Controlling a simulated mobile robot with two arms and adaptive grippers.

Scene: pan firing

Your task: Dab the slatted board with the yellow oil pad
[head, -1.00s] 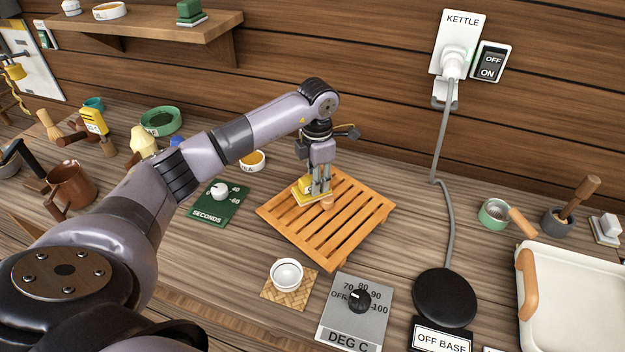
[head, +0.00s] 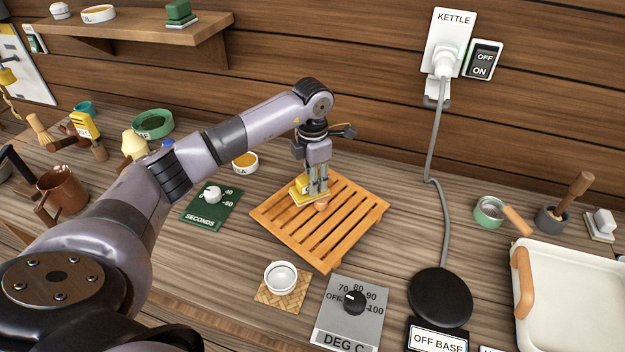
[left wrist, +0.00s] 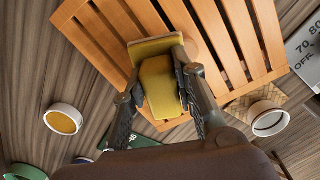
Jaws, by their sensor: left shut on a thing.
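The slatted board (head: 345,232) is orange wood and lies flat on the counter in the middle of the head view; it also fills the top of the left wrist view (left wrist: 238,40). My left gripper (head: 316,190) points down over the board's far left part. It is shut on the yellow oil pad (head: 301,188), a yellow block with a paler base. In the left wrist view the pad (left wrist: 160,86) sits between both fingers, over the slats. I cannot tell whether its underside touches the board. A small round wooden piece (head: 321,206) shows beside the pad. My right gripper is out of view.
A white cup (head: 281,276) on a woven mat and a grey dial plate (head: 346,318) stand in front of the board. A green timer plate (head: 204,216) and an orange-filled dish (head: 245,162) are to its left. A black kettle base (head: 440,297) is to the right.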

